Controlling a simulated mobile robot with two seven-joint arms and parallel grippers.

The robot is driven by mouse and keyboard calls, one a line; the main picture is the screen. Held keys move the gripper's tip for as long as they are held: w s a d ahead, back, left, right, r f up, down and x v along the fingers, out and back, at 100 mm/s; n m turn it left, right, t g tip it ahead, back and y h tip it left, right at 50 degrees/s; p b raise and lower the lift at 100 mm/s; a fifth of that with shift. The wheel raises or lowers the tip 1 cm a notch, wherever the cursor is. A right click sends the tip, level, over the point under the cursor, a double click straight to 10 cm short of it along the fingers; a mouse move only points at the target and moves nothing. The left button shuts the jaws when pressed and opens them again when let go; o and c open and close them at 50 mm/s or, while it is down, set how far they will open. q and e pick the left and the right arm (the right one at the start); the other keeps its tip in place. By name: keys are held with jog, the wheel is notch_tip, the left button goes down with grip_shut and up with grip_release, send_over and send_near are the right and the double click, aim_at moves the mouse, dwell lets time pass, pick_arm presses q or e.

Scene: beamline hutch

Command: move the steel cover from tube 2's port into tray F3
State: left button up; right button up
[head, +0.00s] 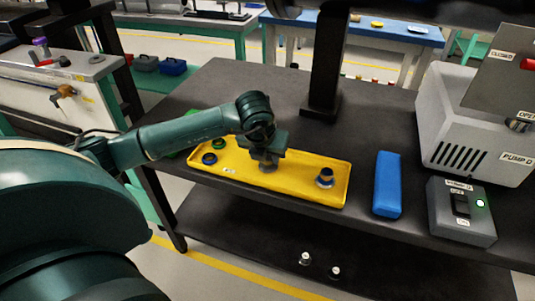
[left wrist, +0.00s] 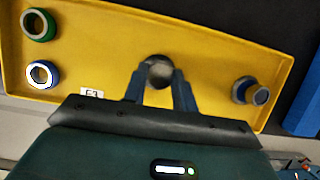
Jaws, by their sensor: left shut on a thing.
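The yellow tray F3 (head: 300,190) lies on the dark bench; its label shows in the left wrist view (left wrist: 92,93). My left gripper (head: 268,156) points down over the tray's middle. It is shut on the round steel cover (head: 267,168), which also shows between the fingertips in the left wrist view (left wrist: 159,70). The cover is at or just above the tray floor; I cannot tell if it touches. Tube 2's port is not seen here. My right gripper is not in view.
In the tray are a green ring (head: 219,144), a blue ring (head: 209,158) and a blue-collared metal fitting (head: 325,178). To the right are a blue block (head: 387,184), a switch box (head: 461,212) and pump D (head: 465,125). A dark post (head: 326,60) rises behind the tray.

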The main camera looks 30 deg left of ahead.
pick_arm(q)
jog(key=shift+f, duration=0.15)
jog(key=o, duration=1)
